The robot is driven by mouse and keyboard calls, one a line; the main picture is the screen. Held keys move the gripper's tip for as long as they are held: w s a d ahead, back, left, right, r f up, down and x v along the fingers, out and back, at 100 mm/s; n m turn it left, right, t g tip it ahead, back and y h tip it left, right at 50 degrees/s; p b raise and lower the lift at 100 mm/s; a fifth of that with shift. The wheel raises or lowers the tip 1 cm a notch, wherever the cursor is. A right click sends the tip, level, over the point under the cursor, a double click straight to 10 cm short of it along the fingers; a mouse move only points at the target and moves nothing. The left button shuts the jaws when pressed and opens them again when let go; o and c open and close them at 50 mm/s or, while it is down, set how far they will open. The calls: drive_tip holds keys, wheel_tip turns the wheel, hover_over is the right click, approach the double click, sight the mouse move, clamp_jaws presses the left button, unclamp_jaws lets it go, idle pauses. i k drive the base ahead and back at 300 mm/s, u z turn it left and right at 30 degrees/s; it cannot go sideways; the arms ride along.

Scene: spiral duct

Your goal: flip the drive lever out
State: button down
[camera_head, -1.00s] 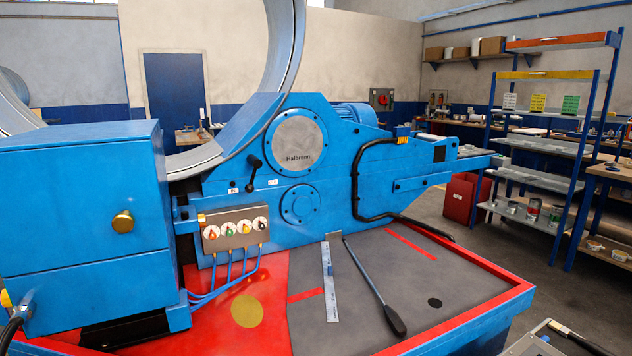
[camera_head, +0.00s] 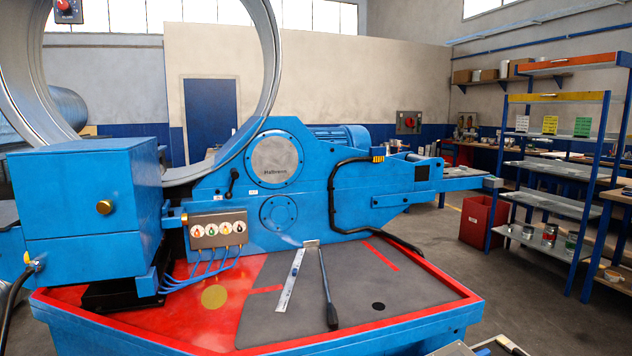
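The blue duct machine fills the middle of the view. A short black lever (camera_head: 233,182) with a knob sits on its front face, left of the round Halbreve plate (camera_head: 274,160). It stands nearly upright, its knob at the upper end. A long bar with a black grip (camera_head: 328,290) lies on the grey part of the machine's bed, beside a steel rule (camera_head: 290,281). I cannot tell for sure which is the drive lever; the short one is mounted on the machine. My gripper is not in view.
A control box (camera_head: 217,230) with several coloured knobs and blue hoses sits left of centre. The red-rimmed bed (camera_head: 400,321) juts towards me. A large steel duct ring (camera_head: 270,60) rises behind.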

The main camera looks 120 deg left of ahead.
sight(234, 172)
drive_tip(key=u, duration=4.1)
drive_tip(key=k, duration=0.6)
drive_tip(key=u, duration=0.45)
drive_tip(key=i, duration=1.45)
drive_tip(key=z, duration=0.5)
